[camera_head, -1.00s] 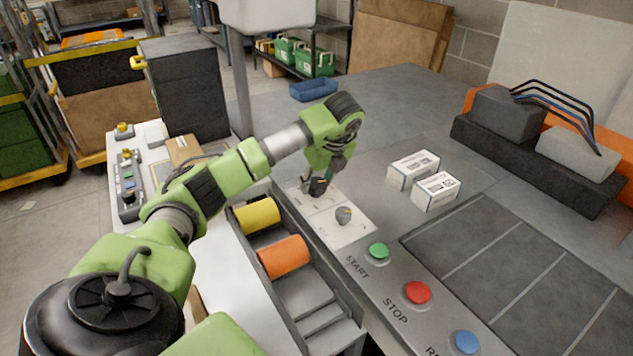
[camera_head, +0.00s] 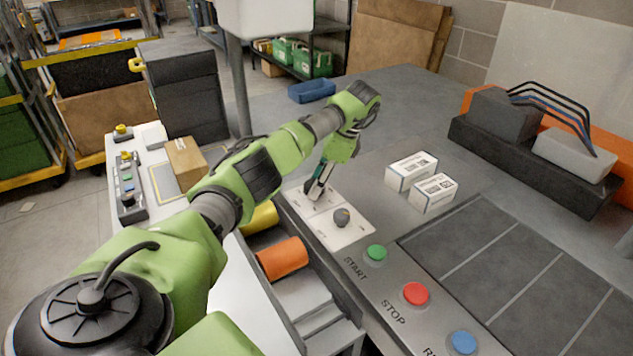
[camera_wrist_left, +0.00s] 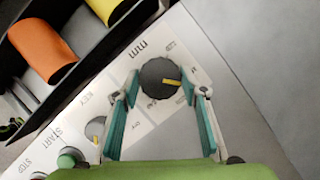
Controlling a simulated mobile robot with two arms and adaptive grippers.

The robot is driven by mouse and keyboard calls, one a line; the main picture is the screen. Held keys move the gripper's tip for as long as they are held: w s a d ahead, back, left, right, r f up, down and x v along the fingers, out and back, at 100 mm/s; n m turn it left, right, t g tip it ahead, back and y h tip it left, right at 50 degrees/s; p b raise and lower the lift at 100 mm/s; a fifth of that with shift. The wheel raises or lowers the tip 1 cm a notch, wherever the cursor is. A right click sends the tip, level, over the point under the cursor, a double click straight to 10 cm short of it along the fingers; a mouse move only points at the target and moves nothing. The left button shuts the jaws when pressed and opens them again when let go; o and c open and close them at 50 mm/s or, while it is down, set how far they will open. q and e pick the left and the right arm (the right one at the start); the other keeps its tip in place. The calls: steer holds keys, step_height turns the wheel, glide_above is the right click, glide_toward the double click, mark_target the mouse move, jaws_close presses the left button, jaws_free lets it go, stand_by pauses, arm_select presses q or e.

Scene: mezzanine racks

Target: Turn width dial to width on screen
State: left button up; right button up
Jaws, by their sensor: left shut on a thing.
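The width dial (camera_wrist_left: 157,80) is a dark round knob with a yellow pointer, on a white panel (camera_wrist_left: 185,118) marked "mm". My left gripper (camera_head: 315,193) reaches down over it in the head view, where the fingers mostly hide this dial. In the left wrist view my green-padded fingers (camera_wrist_left: 162,90) are shut on the dial, one on each side. The yellow pointer points toward the right finger. No screen reading is visible. My right gripper is out of view.
Green (camera_head: 376,253), red (camera_head: 415,293) and blue (camera_head: 462,342) buttons line the front edge. Two white boxes (camera_head: 411,171) stand right of the panel. An orange roll (camera_head: 283,259) and a yellow roll lie in a bin beside the panel, under my arm.

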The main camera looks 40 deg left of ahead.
arm_select(q)
steer(key=n+h, duration=0.1)
steer(key=n, duration=0.2)
steer(key=shift+w+n+g+b, duration=0.1)
steer(key=shift+n+g+b, duration=0.2)
steer(key=shift+g+b, duration=0.1)
steer(key=shift+a+n, duration=0.1)
steer(key=shift+n, duration=0.2)
steer(key=o, duration=1.1)
steer(key=shift+r, duration=0.15)
step_height(320, 180, up, 10)
stand_by(0.4)
